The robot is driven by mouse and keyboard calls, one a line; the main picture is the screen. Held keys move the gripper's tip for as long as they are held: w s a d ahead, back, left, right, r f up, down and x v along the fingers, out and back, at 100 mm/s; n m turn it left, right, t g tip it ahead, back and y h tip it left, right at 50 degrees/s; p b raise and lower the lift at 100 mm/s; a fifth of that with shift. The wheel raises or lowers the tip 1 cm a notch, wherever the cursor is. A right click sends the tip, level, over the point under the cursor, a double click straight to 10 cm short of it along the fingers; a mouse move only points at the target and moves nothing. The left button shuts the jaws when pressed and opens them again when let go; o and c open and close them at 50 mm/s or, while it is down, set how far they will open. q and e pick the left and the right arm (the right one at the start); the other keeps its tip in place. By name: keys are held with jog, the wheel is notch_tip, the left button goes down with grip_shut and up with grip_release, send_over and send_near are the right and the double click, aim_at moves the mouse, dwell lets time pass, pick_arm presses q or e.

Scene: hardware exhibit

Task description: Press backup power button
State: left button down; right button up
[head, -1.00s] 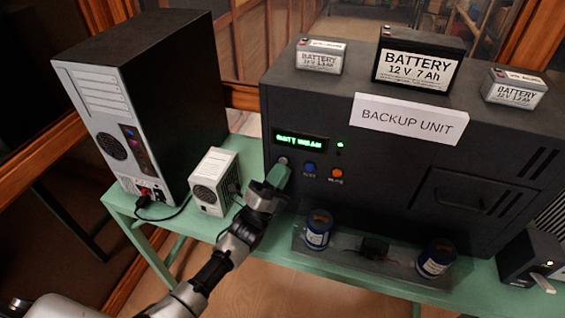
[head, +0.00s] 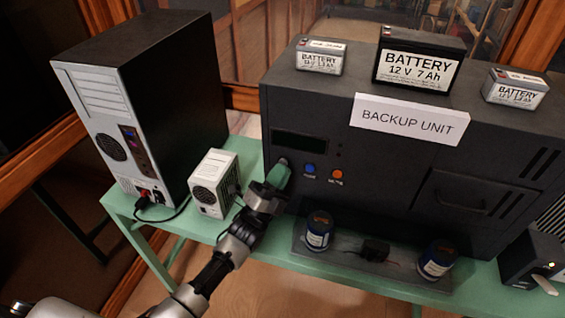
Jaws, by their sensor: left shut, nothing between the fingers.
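The dark grey backup unit (head: 400,160) stands on the green table in the middle of the head view. Its front panel has a display (head: 299,142), now dark, with a blue button (head: 309,169) and an orange button (head: 337,174) below it. A grey button (head: 283,162) at the left of this row is mostly hidden behind my left gripper (head: 278,176). The gripper is shut and empty, its green fingertips at or very close to that button; I cannot tell if they touch. My right gripper is not in view.
A computer tower (head: 150,110) and a small white power supply (head: 214,183) stand left of my arm. Two blue spools (head: 319,230) and a small black part lie on a tray (head: 350,262) in front of the unit. Batteries (head: 415,70) sit on top of it.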

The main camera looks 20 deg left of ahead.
pick_arm(q)
jog(key=shift+s, duration=0.3)
jog(key=s+p, duration=0.2)
jog(key=s, duration=0.4)
jog(key=shift+a+p, duration=0.15)
jog(key=shift+p, duration=0.2)
